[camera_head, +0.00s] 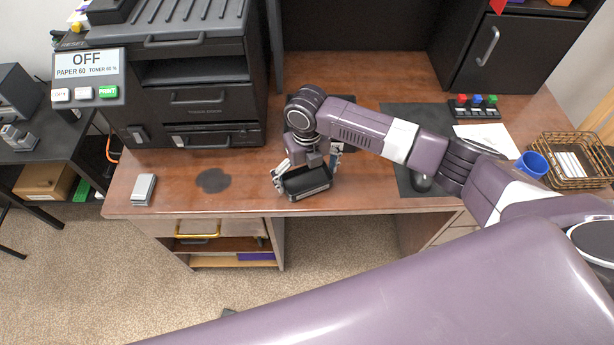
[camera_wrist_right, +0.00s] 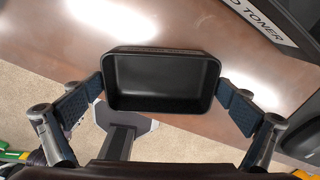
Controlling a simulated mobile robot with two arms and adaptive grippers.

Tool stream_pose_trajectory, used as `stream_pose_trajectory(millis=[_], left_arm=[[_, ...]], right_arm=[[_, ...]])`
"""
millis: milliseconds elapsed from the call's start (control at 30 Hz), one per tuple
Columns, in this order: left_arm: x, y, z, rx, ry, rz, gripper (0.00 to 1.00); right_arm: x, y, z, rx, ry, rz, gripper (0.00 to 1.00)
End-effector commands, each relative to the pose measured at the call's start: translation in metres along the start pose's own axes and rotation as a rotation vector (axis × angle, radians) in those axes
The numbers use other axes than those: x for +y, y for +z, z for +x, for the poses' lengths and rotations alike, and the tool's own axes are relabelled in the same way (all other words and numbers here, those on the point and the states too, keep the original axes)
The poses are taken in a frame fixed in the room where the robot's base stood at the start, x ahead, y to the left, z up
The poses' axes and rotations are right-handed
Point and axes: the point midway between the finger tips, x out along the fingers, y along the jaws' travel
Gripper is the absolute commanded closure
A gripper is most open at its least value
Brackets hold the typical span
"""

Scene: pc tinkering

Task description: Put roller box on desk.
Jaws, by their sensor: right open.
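The roller box (camera_head: 306,184) is a small black open-topped box on the brown wooden desk (camera_head: 380,197), close to its front edge. In the right wrist view the roller box (camera_wrist_right: 160,82) looks empty and lies between the blue-padded fingers. My right gripper (camera_head: 307,168) is open at the box, with one finger on each side of it; it also shows in the wrist view (camera_wrist_right: 160,92). I cannot tell whether either finger touches the box. My left gripper is out of view.
A black printer (camera_head: 205,95) with an OFF sign (camera_head: 87,65) stands on the left. A grey stapler-like object (camera_head: 144,190) and a dark round patch (camera_head: 213,180) are left of the box. A blue mug (camera_head: 532,165) and wire basket (camera_head: 568,160) stand at the right.

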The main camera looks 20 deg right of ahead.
Motion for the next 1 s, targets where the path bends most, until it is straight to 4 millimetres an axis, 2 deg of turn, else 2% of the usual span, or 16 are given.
stream_pose_trajectory(millis=[167, 500, 633, 800, 1000], left_arm=[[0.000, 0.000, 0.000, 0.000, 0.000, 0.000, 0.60], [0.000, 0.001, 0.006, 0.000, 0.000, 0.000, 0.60], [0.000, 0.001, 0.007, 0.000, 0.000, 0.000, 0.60], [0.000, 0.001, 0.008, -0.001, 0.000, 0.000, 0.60], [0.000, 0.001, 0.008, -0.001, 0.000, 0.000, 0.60]], right_arm=[[0.000, 0.001, -0.012, -0.003, 0.001, 0.000, 0.00], [0.000, 0.002, -0.082, -0.006, 0.001, -0.001, 0.00], [0.001, 0.002, -0.104, -0.004, 0.001, -0.001, 0.00], [0.000, 0.001, -0.120, -0.002, 0.001, 0.001, 0.00], [0.000, 0.000, -0.124, 0.001, 0.001, 0.001, 0.00]])
